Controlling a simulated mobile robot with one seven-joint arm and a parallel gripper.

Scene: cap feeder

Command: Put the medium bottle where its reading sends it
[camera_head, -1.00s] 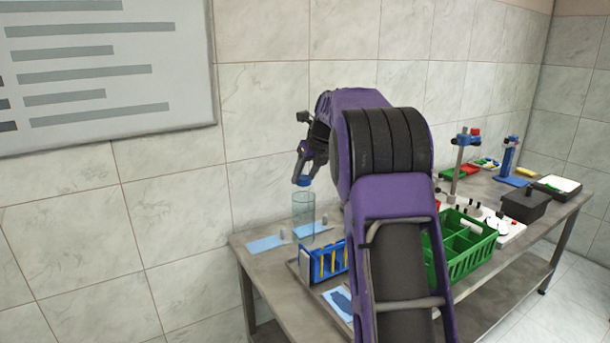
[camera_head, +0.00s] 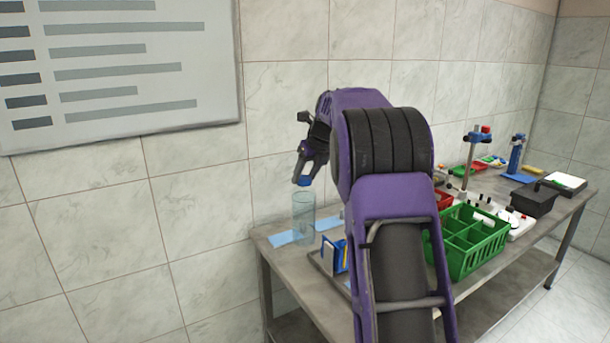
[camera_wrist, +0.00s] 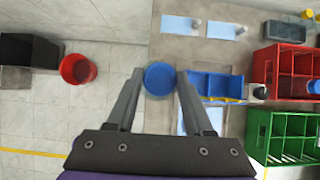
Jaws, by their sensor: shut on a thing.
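A clear bottle (camera_head: 304,217) with a blue cap (camera_head: 304,181) hangs upright from my gripper (camera_head: 304,174) in the head view. My gripper is shut on the cap. In the wrist view the blue cap (camera_wrist: 160,78) sits between the two fingertips of my gripper (camera_wrist: 160,82), and the bottle's body is hidden under it. The bottle appears held above the table's left end. No other bottle is clear enough to tell its size, and no reading is legible.
The table (camera_head: 290,262) carries blue mats (camera_wrist: 181,25), a blue rack (camera_wrist: 215,84), a red crate (camera_wrist: 264,68) and a green crate (camera_head: 482,264). In the wrist view a red bucket (camera_wrist: 78,69) and a black box (camera_wrist: 28,50) stand left of the table. A board (camera_head: 200,60) hangs on the wall.

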